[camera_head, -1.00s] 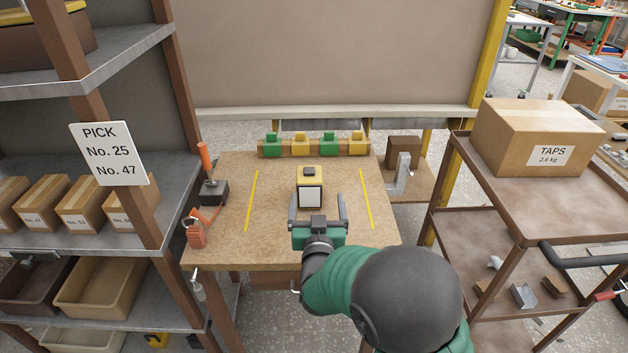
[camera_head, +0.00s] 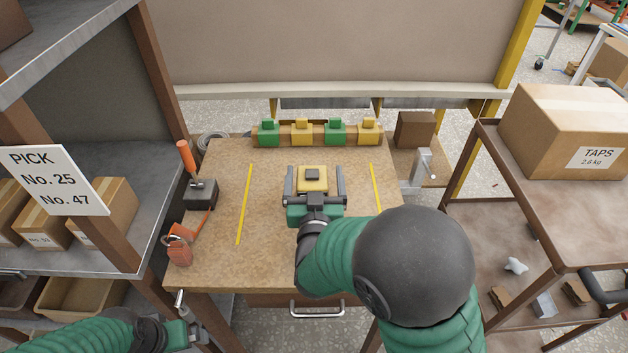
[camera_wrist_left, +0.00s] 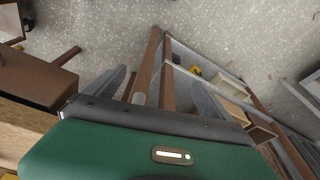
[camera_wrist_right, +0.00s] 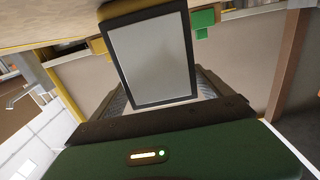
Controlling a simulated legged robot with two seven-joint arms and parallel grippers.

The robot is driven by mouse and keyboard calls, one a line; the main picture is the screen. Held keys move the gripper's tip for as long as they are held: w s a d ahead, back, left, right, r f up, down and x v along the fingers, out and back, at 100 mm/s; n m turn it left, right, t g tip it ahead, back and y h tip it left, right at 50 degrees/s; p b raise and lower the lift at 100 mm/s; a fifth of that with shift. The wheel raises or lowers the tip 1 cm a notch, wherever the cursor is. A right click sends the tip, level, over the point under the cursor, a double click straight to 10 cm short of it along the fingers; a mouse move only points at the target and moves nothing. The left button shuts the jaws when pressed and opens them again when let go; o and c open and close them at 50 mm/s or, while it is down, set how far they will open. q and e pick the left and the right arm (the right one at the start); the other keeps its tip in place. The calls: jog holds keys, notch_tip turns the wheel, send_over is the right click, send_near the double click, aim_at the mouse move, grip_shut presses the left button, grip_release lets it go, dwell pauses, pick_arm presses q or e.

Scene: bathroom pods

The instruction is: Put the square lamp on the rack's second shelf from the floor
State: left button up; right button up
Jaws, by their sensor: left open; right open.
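My right gripper (camera_head: 315,171) is open, with one finger on each side of the lamp; contact cannot be told. My left gripper (camera_wrist_left: 155,92) is open and empty, low beside the bench. The rack (camera_head: 160,90) stands at the left. A grey shelf (camera_head: 140,180) holds cartons; a bin (camera_head: 68,296) sits lower. The lowest levels are cut off in the head view.
Green and yellow blocks (camera_head: 302,130) line the bench's back. A red-handled tool (camera_head: 186,158) and orange padlock (camera_head: 178,250) sit at its left edge. A trolley (camera_head: 560,235) with a TAPS carton (camera_head: 575,130) stands right. The rack's upright and PICK sign (camera_head: 52,180) border its shelves.

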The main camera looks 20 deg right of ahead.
jog(key=shift+s+a, duration=0.1)
jog(key=shift+a, duration=0.25)
jog(key=shift+a+r, duration=0.1)
jog(key=shift+a, duration=0.1)
jog(key=shift+c, duration=2.2)
jog(key=shift+d, duration=0.4)
jog(key=c, duration=0.9)
jog(key=shift+a, duration=0.1)
jog(key=c, duration=0.5)
jog(key=shift+a, duration=0.15)
jog(key=shift+c, duration=0.3)
jog(key=shift+r, duration=0.15)
